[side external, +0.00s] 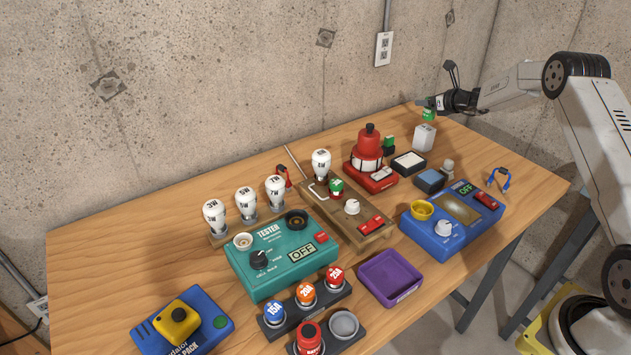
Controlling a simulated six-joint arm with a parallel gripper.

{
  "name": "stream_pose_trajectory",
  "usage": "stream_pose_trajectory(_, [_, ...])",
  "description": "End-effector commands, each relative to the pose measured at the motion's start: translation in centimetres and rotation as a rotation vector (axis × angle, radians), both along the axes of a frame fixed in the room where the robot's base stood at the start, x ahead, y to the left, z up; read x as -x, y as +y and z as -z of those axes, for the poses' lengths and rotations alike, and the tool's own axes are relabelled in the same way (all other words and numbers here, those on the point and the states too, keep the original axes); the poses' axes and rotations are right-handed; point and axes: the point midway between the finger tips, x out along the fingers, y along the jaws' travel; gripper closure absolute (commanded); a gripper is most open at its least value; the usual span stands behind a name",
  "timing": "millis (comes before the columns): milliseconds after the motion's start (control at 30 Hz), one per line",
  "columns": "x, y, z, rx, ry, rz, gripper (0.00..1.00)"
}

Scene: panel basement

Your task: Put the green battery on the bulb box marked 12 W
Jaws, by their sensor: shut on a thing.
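My gripper (430,105) is at the back right of the table, shut on the green battery (429,115), which shows just below the fingers. A small white box (424,137) stands upright on the table right under the battery. Any marking on this box is too small to read, so I cannot tell whether it says 12 W. The battery's lower end is close to the box top; I cannot tell whether they touch. The fingertips are small and partly hidden by the dark gripper body.
A red lamp unit (368,155), a white-topped block (409,163) and a blue meter (450,225) stand near the white box. A teal tester (280,265), several bulbs and a purple tray (390,278) lie further left and front. The wall is close behind.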

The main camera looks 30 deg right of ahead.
Motion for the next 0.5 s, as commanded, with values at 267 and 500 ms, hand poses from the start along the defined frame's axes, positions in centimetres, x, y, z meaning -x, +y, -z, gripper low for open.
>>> stream_pose_trajectory(267, [0.0, 0.0, 2.9, 0.000, 0.000, -0.001, 1.00])
stream_pose_trajectory(500, [0.0, 0.0, 3.0, 0.001, -0.001, 0.000, 1.00])
